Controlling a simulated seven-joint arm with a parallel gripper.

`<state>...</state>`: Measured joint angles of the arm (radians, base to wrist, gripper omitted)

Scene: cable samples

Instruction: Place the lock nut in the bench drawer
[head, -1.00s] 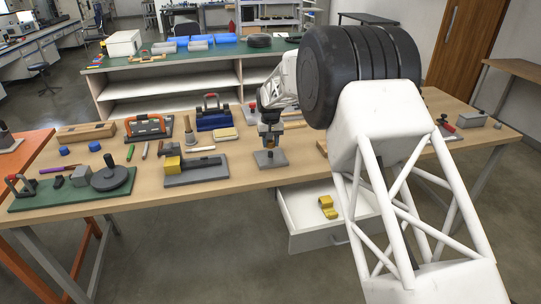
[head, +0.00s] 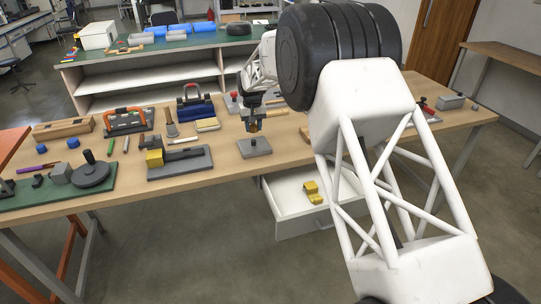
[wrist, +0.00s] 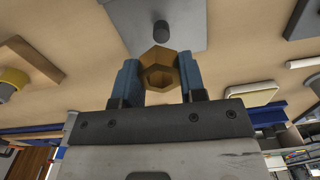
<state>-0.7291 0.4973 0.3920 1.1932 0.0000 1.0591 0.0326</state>
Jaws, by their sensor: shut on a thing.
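My gripper (head: 253,126) is shut on the lock nut, a bronze-coloured hexagonal ring. In the wrist view the lock nut (wrist: 160,70) sits between the two blue fingertips of my gripper (wrist: 159,82), its hole showing. In the head view it is a small orange-brown patch, mostly hidden by the fingers. A grey plate with a short post (head: 255,148) lies on the bench just below my gripper, and the nut looks clear of it. The bench drawer (head: 304,223) is pulled open under the bench front, to the right of and below my gripper.
A yellow object (head: 313,192) lies in the drawer. My white arm hides the drawer's right part. Left of the plate stand a grey fixture with a yellow block (head: 180,160) and a wood-handled tool (head: 170,123). A blue toolbox (head: 194,106) stands behind.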

